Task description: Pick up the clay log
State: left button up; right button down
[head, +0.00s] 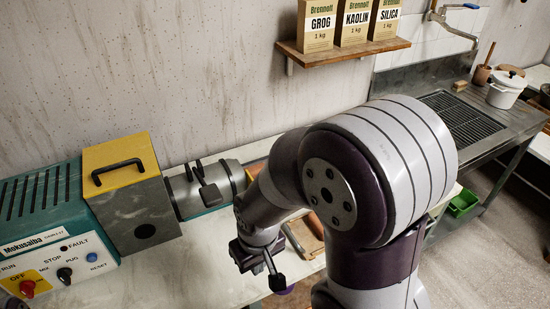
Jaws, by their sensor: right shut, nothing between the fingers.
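I cannot make out the clay log; my right arm covers much of the bench in the middle of the head view. My right gripper (274,275) points down over the pale bench top (215,265), near its front edge. It is shut and holds nothing. A brown board-like piece (306,236) lies on the bench just right of the gripper, partly hidden by my arm. My left gripper is out of view.
A teal and yellow pug mill (125,190) with a metal barrel (205,188) stands at the left. A wall shelf (343,50) holds three labelled boxes. A metal sink counter (465,115) with a white pot (506,90) is at the right. Bare bench lies left of the gripper.

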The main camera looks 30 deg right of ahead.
aim_at(253, 170)
jog(key=z, duration=1)
